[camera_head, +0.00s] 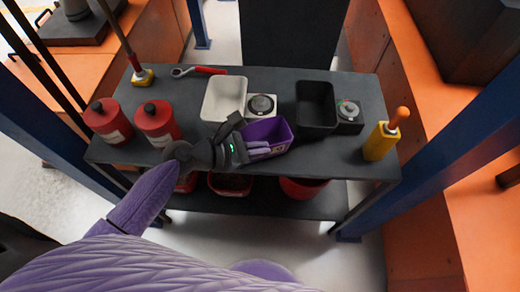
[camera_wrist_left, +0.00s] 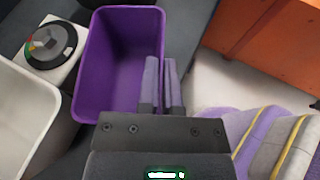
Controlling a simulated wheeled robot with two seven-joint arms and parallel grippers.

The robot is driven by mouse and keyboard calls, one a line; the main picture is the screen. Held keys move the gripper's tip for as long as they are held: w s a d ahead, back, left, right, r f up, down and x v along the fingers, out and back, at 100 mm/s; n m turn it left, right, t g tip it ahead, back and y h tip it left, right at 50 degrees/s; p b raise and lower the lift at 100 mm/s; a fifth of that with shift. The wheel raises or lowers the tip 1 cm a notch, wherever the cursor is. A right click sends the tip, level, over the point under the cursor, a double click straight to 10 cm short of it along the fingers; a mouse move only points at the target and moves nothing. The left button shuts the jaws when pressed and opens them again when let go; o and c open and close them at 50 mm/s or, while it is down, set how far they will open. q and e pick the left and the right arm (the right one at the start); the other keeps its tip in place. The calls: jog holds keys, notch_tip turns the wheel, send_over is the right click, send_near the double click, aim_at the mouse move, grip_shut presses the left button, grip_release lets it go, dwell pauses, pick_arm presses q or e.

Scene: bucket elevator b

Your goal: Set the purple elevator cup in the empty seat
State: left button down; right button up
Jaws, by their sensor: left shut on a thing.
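The purple elevator cup (camera_head: 268,134) is at the front middle of the dark table, open side up and empty. It also shows in the left wrist view (camera_wrist_left: 108,75). My left gripper (camera_head: 258,150) is shut on a side wall of the cup; in the left wrist view its fingers (camera_wrist_left: 162,85) straddle the rim at the cup's right side. I cannot tell whether the cup rests on the table or hangs just above it. I cannot pick out the empty seat. My right gripper is not seen.
A white bin (camera_head: 223,98) and a black bin (camera_head: 316,105) stand behind the cup, with dial units (camera_head: 262,104) (camera_head: 349,113) beside them. Red cans (camera_head: 157,122) stand left, and a yellow block with an orange handle (camera_head: 381,141) right. Red containers sit on the lower shelf (camera_head: 262,203).

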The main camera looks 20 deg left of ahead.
pick_arm(q)
jog(key=shift+f, duration=0.3)
jog(key=c, duration=0.8)
grip_release()
